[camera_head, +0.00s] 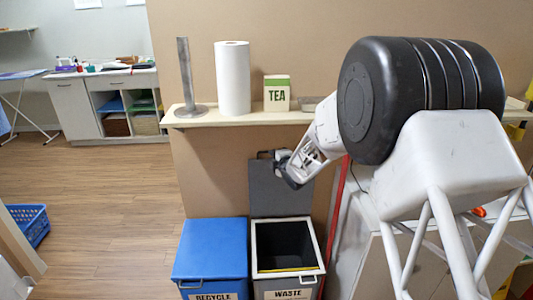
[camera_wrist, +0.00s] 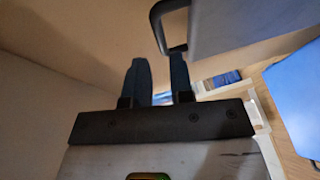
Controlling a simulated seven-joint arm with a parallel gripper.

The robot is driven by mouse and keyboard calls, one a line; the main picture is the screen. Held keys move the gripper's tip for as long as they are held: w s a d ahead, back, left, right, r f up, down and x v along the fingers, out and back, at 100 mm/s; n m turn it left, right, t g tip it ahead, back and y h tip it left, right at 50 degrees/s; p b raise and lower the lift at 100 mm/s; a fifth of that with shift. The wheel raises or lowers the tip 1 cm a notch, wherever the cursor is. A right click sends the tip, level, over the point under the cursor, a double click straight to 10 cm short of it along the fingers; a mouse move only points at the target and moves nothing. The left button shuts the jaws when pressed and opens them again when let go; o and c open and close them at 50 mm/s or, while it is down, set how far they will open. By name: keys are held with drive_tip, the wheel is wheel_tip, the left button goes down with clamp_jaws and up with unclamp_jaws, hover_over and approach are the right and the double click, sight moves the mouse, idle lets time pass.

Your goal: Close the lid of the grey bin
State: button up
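The grey bin (camera_head: 287,262), labelled WASTE, stands on the floor with its top open and a dark inside. Its grey lid (camera_head: 268,192) is raised upright behind the opening, against the wall panel. In the wrist view the lid (camera_wrist: 240,25) crosses the top right, with a dark loop handle (camera_wrist: 163,30) at its edge. My gripper (camera_head: 283,160) is at the lid's upper edge near the handle in the head view. In the wrist view its two dark fingers (camera_wrist: 160,75) are apart with nothing between them, just below the handle. Contact with the lid cannot be told.
A closed blue RECYCLE bin (camera_head: 210,255) stands directly left of the grey bin. Above is a shelf (camera_head: 245,118) with a metal post (camera_head: 185,75), a paper roll (camera_head: 232,78) and a TEA box (camera_head: 276,93). A red upright (camera_head: 335,225) is at the right.

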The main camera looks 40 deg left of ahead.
sight(266, 152)
drive_tip(key=shift+x, duration=3.25)
clamp_jaws()
